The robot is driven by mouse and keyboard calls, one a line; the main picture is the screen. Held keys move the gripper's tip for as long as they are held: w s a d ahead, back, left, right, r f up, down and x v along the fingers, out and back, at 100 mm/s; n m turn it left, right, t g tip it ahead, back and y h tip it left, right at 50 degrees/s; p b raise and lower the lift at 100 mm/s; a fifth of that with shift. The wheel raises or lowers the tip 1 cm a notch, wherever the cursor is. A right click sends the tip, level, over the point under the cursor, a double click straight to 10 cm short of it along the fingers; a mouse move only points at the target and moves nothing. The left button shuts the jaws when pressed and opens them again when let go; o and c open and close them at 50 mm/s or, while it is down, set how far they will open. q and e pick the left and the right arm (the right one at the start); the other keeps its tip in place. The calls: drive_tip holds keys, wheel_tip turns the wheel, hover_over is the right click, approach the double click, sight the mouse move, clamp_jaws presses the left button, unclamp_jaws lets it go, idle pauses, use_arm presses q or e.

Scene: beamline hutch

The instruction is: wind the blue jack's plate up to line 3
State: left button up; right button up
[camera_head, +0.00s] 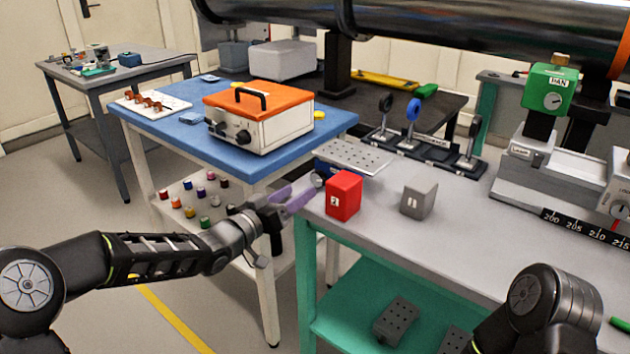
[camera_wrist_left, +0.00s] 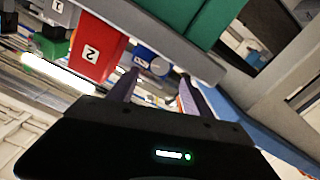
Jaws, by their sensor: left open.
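The blue jack (camera_head: 325,163) stands at the left end of the grey bench, with a flat grey plate (camera_head: 356,156) full of holes on top. Its round knob (camera_head: 318,180) faces my left gripper (camera_head: 303,193). In the left wrist view the silver knob (camera_wrist_left: 160,67) shows just beyond and between the tips of my left gripper (camera_wrist_left: 160,76), with blue jack body (camera_wrist_left: 144,53) beside it. The left gripper is open, its purple fingers apart and nothing seen between them. No line marks on the jack are readable. My right arm shows at bottom right; its gripper is out of view.
A red block (camera_head: 343,195) numbered 2 stands close to the jack; it also shows in the left wrist view (camera_wrist_left: 88,48). A grey angled block (camera_head: 419,200) is right of it. A blue-topped table (camera_head: 181,130) with an orange-lidded box (camera_head: 262,115) is behind the gripper.

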sight(316, 180)
use_arm(q)
drive_tip(key=x, duration=0.7)
drive_tip(key=shift+w+d, duration=0.2)
drive_tip(key=shift+w, duration=0.05)
clamp_jaws()
idle(0.4)
